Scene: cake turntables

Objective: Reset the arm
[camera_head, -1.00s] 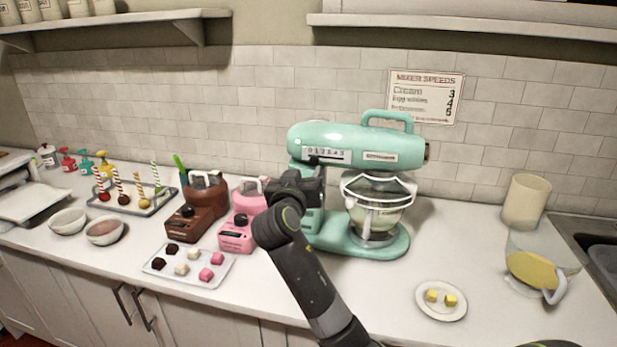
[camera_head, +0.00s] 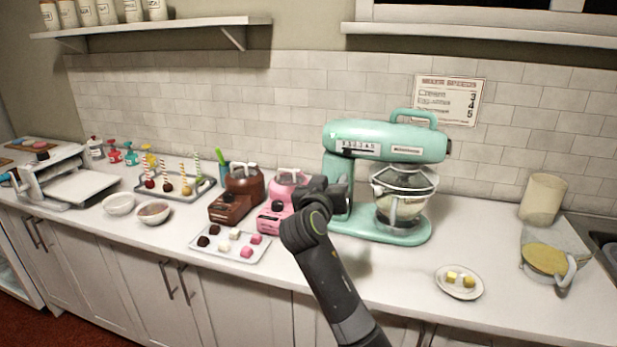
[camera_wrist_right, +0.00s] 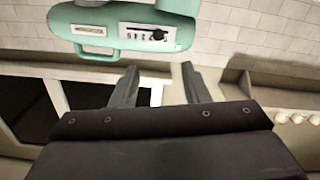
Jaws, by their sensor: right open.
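My right gripper (camera_head: 338,190) is in front of the left side of the mint-green stand mixer (camera_head: 388,140), just right of the pink machine (camera_head: 279,200). In the right wrist view its two fingers (camera_wrist_right: 160,84) are apart with nothing between them. That view is upside down and shows the mixer head (camera_wrist_right: 125,28) with its speed slider beyond the fingertips. In the head view the wrist hides part of the mixer's stand. I cannot tell whether the gripper touches the mixer. My left gripper is not in view.
A tray of cake cubes (camera_head: 262,251) lies in front of the brown (camera_head: 238,190) and pink machines. A small plate with yellow cubes (camera_head: 441,277) and a clear jug (camera_head: 566,240) stand at right. Bowls, a cake-pop tray and bottles are at left.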

